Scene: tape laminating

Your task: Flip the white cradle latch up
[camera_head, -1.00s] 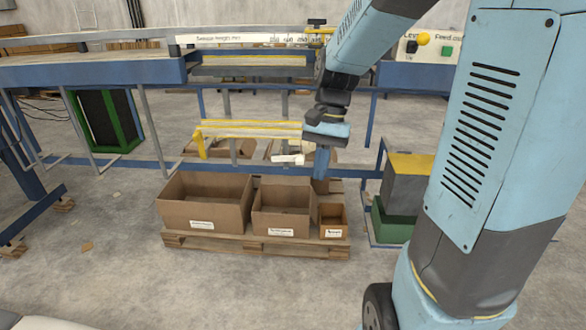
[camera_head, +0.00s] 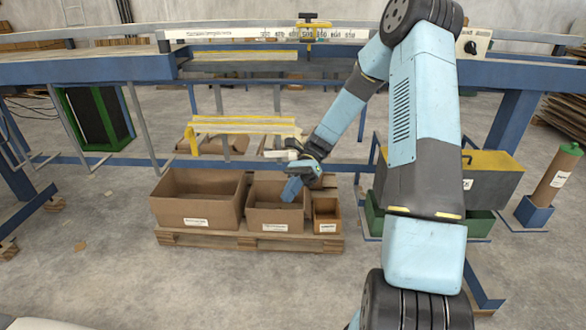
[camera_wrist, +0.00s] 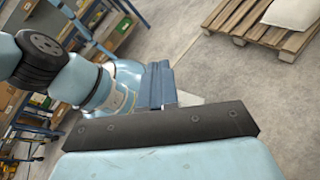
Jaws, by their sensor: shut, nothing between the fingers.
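The yellow cradle (camera_head: 243,125) stands low behind the cardboard boxes, under the blue conveyor frame. A small white piece, apparently the cradle latch (camera_head: 279,153), lies roughly level at its lower right end. My gripper (camera_head: 290,190) is just in front of and below the latch in the head view, over the middle box, tilted down to the left. It is shut and empty. Whether it touches the latch cannot be told. In the wrist view the blue fingers of my gripper (camera_wrist: 158,86) show together; the latch cannot be made out there.
A large box (camera_head: 196,222), a middle box (camera_head: 275,226) and a small box (camera_head: 327,225) stand on a wooden pallet (camera_head: 250,241). A blue rail (camera_head: 345,165) runs behind them. A yellow-topped unit (camera_head: 497,160) stands right.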

